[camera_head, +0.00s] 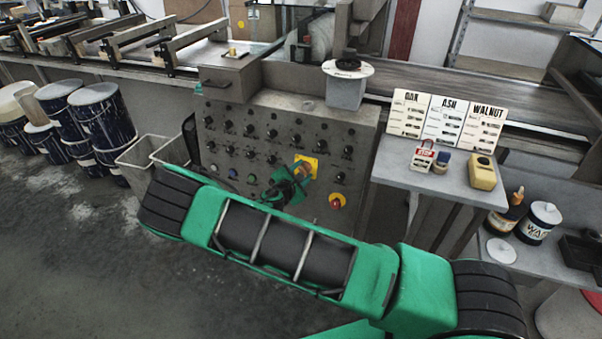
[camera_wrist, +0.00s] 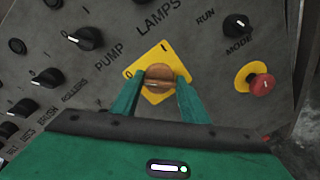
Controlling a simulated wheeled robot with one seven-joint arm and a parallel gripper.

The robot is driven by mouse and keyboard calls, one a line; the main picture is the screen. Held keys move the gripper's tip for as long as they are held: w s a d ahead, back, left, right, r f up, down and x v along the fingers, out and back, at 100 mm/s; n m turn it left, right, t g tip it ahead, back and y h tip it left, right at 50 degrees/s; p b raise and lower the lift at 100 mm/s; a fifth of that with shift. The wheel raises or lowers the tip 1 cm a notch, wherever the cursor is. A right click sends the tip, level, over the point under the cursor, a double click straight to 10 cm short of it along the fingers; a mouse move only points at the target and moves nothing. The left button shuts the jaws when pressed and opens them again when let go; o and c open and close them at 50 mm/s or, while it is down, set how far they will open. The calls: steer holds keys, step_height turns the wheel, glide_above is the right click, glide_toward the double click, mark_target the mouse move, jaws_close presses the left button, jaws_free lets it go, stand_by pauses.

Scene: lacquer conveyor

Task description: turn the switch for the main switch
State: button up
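The main switch is a brown-orange rotary knob on a yellow diamond-shaped plate (camera_wrist: 153,93) marked 0 and I. In the wrist view the knob (camera_wrist: 160,76) sits between my two green fingertips. My gripper (camera_wrist: 161,82) is at the panel, with one finger on each side of the knob and no clear gap at either side, so it looks shut on it. In the head view the yellow plate (camera_head: 311,160) shows at the lower right of the grey control panel (camera_head: 278,110), and my gripper (camera_head: 300,172) partly covers it. The knob's exact angle is hard to read.
A red emergency button (camera_head: 336,201) on a yellow base is below right of the switch. Several black knobs surround it, including MODE (camera_wrist: 237,25). A side table (camera_head: 400,168) with a yellow device (camera_head: 482,172) stands right of the panel. Bins (camera_head: 135,160) stand left.

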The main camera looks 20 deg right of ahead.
steer(key=c, duration=0.3)
steer(key=shift+c, duration=0.2)
steer(key=shift+r, duration=0.1)
steer(key=m, duration=0.3)
steer(key=shift+m+t+y, duration=0.3)
steer(key=m, duration=0.5)
steer(key=shift+d, duration=0.15)
steer(key=m, duration=0.4)
steer(key=shift+s+f+t+y, duration=0.1)
steer(key=shift+f+t+y, duration=0.2)
steer(key=shift+t, duration=0.1)
steer(key=shift+f+m+t, duration=0.1)
steer(key=shift+m+t, duration=0.2)
steer(key=shift+m, duration=1.8)
